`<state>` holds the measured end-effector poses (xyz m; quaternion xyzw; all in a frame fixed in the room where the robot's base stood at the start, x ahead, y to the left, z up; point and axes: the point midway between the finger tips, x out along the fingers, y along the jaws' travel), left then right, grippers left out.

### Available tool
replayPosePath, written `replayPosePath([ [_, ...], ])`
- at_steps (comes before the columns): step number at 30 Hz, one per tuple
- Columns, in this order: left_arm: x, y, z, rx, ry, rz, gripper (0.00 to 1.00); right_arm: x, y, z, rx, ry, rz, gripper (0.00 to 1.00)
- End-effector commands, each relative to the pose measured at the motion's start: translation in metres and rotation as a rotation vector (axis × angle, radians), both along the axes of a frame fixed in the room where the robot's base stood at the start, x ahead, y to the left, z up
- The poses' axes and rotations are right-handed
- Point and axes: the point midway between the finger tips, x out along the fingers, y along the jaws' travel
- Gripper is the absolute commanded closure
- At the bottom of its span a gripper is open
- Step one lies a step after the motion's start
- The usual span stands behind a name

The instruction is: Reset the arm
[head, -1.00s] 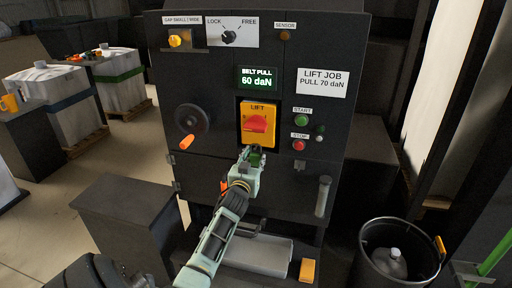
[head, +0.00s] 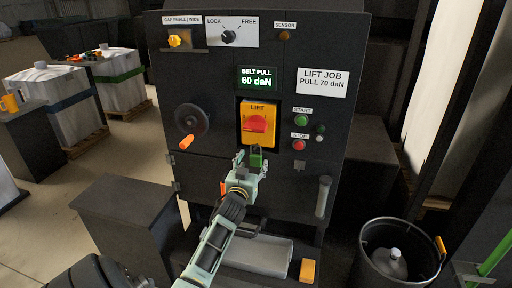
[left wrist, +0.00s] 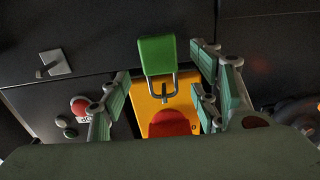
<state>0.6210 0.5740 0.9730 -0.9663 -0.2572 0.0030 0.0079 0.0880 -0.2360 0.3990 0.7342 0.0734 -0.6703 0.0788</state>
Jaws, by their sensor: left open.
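My left gripper (head: 250,162) is open just below the yellow LIFT switch plate (head: 245,108) with its red knob (head: 257,124). A green padlock (head: 256,157) hangs at the lower edge of the plate. In the left wrist view, the padlock (left wrist: 157,55) shows with its metal shackle through the yellow plate (left wrist: 150,105). The open fingers of my left gripper (left wrist: 160,100) stand on both sides, apart from the padlock. The red knob (left wrist: 170,123) is partly hidden by my wrist. My right gripper is not in view.
The dark machine cabinet (head: 215,75) carries a handwheel (head: 191,120), a green START button (head: 301,120) and a red STOP button (head: 299,145). Its display (head: 257,78) reads 60 daN. A black bin (head: 372,262) stands at right, a dark box (head: 125,210) at left.

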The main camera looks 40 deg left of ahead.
Motion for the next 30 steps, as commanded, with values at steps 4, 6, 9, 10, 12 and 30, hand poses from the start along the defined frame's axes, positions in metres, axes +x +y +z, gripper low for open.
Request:
replayPosePath([
  [4,-0.03,-0.017,-0.002,-0.002,0.001,0.0,0.43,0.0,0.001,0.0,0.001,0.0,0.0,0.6],
  [6,-0.043,-0.025,-0.002,-0.002,0.001,-0.001,0.43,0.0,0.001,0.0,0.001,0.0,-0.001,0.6],
  [9,-0.059,-0.034,-0.001,-0.002,0.001,0.0,0.43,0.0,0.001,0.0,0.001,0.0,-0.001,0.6],
  [10,-0.063,-0.036,-0.001,-0.003,0.001,0.0,0.43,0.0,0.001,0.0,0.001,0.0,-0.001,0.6],
  [12,-0.071,-0.041,-0.001,-0.002,0.0,0.0,0.43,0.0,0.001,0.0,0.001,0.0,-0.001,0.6],
  [30,-0.077,-0.067,-0.067,-0.044,0.116,-0.039,0.43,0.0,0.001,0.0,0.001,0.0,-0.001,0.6],
])
